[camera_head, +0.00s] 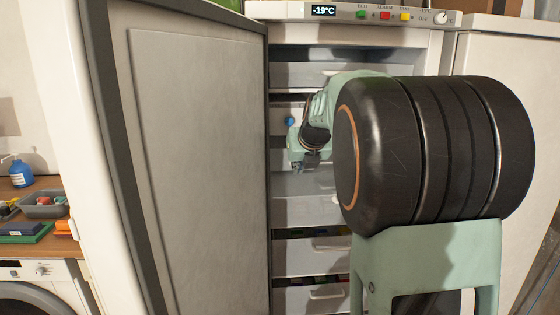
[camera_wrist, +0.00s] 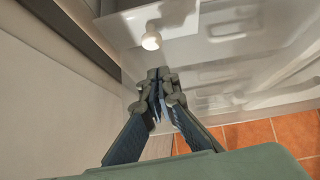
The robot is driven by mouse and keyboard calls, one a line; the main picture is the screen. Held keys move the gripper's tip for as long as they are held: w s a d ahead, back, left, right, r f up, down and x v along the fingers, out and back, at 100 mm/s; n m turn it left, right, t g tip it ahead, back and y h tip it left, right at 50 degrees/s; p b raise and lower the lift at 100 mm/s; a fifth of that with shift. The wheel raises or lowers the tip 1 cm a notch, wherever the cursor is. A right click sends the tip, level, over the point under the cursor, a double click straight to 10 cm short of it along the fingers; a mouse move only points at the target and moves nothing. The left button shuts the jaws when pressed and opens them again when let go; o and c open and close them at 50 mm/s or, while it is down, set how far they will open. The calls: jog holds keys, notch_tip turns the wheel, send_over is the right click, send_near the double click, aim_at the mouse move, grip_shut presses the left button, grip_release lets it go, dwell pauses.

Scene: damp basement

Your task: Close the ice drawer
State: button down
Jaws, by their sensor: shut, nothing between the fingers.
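The freezer (camera_head: 350,10) stands with its door (camera_head: 195,150) swung open at the left, showing a stack of pale drawers. I cannot tell from any label which one is the ice drawer. A pale drawer front (camera_head: 300,184) lies just below my gripper (camera_head: 311,162), and part of the stack is hidden behind my arm. In the wrist view my gripper (camera_wrist: 158,80) is shut and empty, in front of a translucent drawer surface (camera_wrist: 225,72). Whether the fingertips touch it is unclear. A small white round knob (camera_wrist: 151,41) shows just beyond the fingertips.
The open door walls off the left side. A control panel reading -19°C (camera_head: 324,11) tops the freezer. Orange tiles (camera_wrist: 250,134) cover the floor.

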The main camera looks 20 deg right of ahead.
aim_at(282, 162)
jog(key=shift+w+d+r, duration=0.1)
jog(key=shift+w+d, duration=0.05)
jog(key=shift+w, duration=0.7)
jog(key=shift+w+d+r, duration=0.1)
jog(key=shift+w, duration=0.7)
